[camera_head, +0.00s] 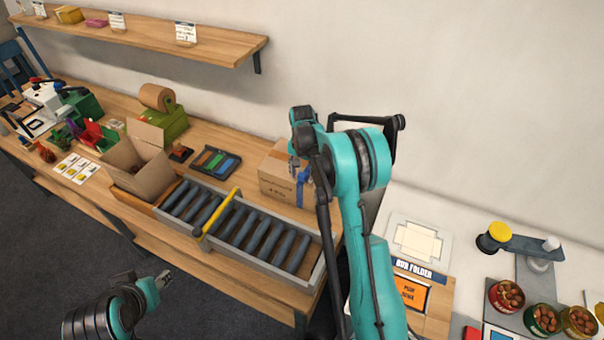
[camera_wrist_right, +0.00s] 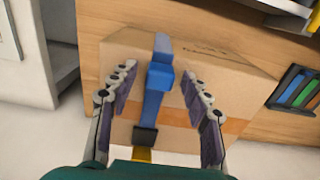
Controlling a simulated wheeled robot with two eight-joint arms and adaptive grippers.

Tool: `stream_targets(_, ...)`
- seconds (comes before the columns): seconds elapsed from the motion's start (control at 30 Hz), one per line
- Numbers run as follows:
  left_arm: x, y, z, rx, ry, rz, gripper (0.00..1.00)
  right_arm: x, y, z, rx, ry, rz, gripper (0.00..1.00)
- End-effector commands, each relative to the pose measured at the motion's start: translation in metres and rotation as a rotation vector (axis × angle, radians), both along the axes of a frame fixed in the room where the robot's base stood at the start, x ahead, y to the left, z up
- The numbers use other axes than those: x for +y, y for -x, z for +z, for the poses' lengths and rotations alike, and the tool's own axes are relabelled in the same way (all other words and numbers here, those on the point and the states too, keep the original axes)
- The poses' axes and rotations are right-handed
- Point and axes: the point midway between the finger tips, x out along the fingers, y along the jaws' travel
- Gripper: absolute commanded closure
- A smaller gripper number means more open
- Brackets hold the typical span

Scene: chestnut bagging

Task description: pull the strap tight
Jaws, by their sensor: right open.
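A closed cardboard box (camera_head: 274,178) stands at the right end of the bench, partly hidden by my right arm. A blue strap (camera_head: 302,186) hangs on its side. In the right wrist view the strap (camera_wrist_right: 152,108) runs over the box's (camera_wrist_right: 215,85) top edge, through a blue buckle, and down to a dark end piece. A yellow piece shows below that. My right gripper (camera_head: 295,166) is at the box. In the right wrist view its open fingers (camera_wrist_right: 158,90) stand on either side of the strap, apart from it.
A roller conveyor (camera_head: 280,272) with a yellow bar (camera_head: 222,212) lies left of the box. An open carton (camera_head: 150,180) and a tray of coloured strips (camera_head: 216,162) stand further left. Cans of chestnuts (camera_head: 541,319) are at the lower right. A shelf (camera_head: 215,42) hangs above.

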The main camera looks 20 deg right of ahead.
Motion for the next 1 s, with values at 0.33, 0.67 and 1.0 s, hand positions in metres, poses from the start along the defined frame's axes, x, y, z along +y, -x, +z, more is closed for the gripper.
stream_targets(0.33, 0.0, 0.0, 0.0, 0.0, 0.0, 0.0, 0.6, 0.0, 0.0, 0.058, 0.0, 0.0, 0.0, 0.52)
stream_targets(0.67, 0.0, 0.0, 0.0, 0.0, 0.0, 0.0, 0.6, 0.0, 0.0, 0.112, 0.0, 0.0, 0.0, 0.52)
stream_targets(1.0, 0.0, 0.0, 0.0, 0.0, 0.0, 0.0, 0.6, 0.0, 0.0, 0.119, 0.0, 0.0, 0.0, 0.52)
